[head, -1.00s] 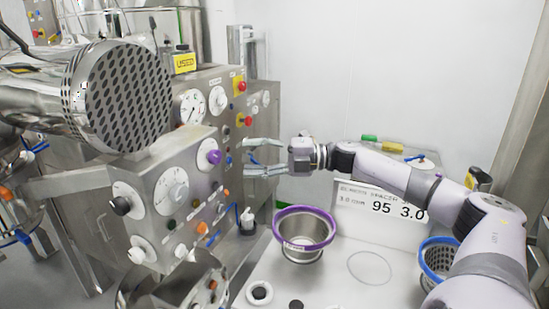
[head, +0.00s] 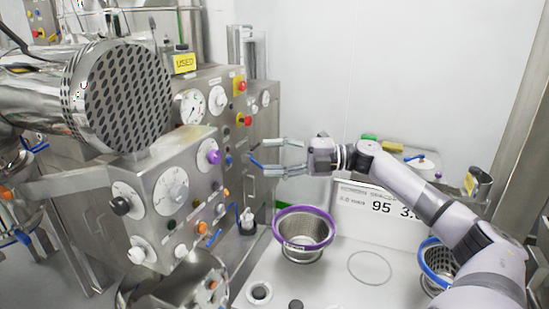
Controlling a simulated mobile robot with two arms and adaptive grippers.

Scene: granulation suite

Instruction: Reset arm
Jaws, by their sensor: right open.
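My right arm reaches in from the right. Its gripper (head: 262,163) is open and empty, with its fingers pointing left toward the steel control panels. It hangs in the air above and behind the purple-rimmed sieve basket (head: 303,229). Nothing is between the fingers, and I cannot tell whether a fingertip touches the panel behind. My left gripper does not show in the head view.
A steel control box (head: 175,190) with knobs and dials stands at left, below a perforated drum (head: 118,97). A blue-rimmed basket (head: 436,262) sits at right, partly behind my arm. A sign (head: 372,212) stands on the white table (head: 345,292).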

